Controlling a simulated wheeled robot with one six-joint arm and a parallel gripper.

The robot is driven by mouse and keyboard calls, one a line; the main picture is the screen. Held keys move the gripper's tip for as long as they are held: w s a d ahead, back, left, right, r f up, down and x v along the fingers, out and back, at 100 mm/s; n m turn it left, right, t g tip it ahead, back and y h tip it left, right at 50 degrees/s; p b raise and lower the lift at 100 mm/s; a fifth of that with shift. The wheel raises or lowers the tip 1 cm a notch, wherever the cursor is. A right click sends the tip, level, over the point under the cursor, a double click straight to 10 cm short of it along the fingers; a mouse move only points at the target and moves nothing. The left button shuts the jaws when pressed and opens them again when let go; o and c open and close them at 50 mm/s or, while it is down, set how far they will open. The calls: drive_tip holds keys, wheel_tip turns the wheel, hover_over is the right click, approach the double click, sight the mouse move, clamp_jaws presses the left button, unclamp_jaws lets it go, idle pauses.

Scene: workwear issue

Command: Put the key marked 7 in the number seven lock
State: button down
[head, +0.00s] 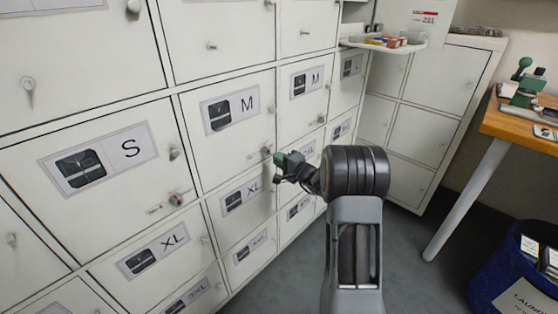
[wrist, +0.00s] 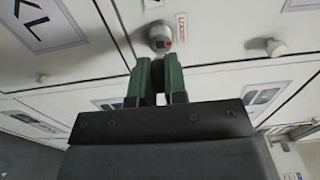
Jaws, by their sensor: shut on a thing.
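My gripper (head: 281,168) is up against the locker fronts, near the lower right corner of the large M door (head: 238,135). In the wrist view its two green fingers (wrist: 158,68) are shut on a small dark thing, probably the key (wrist: 158,73); I cannot read any number on it. Just beyond the fingertips is a round grey lock (wrist: 160,38) with a red mark, beside a small label with red print. This lock also shows in the head view (head: 266,151). Whether the key touches or enters it is hidden by the fingers. No 7 is legible.
Another lock with a red mark (head: 176,199) is on the S door (head: 110,150). Plain knobs (wrist: 276,48) stick out from neighbouring doors. A small shelf with colourful items (head: 385,44), a wooden table (head: 525,125) and a blue bin (head: 500,285) stand right. Grey floor is clear below.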

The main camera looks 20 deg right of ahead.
drive_tip(key=shift+b+x, duration=1.55)
drive_tip(key=shift+b, duration=0.85)
idle(3.6)
drive_tip(key=shift+r, duration=0.1)
idle(0.4)
